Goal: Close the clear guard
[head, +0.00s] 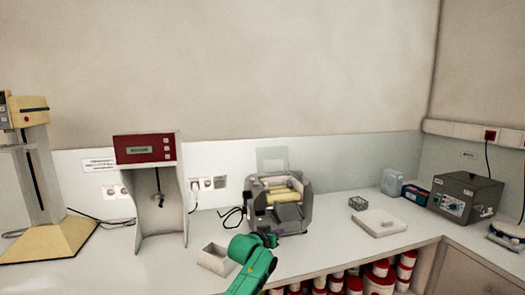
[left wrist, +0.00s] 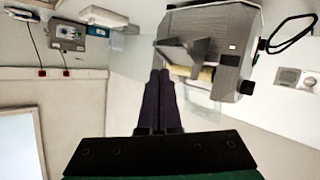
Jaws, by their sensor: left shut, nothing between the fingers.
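The cream mill (head: 307,214) is a grey machine with pale rollers (head: 283,194) on the bench. Its clear guard (head: 272,160) is a see-through panel standing raised behind the rollers, against the wall. My left gripper (head: 282,236) is low at the mill's front. In the left wrist view my left gripper (left wrist: 160,75) shows dark fingers together and empty, with the mill (left wrist: 231,30) just beyond and to the right of the tips. I cannot tell whether the fingers touch the mill. The guard is hard to make out in that view. My right gripper is out of view.
A small white open box (head: 214,258) stands left of the mill, near my arm. Further left is a red-topped stirrer (head: 146,148). A white slab (head: 380,223) and a small dark basket (head: 358,203) lie to the right. Red-and-white tubs (head: 378,278) sit under the bench.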

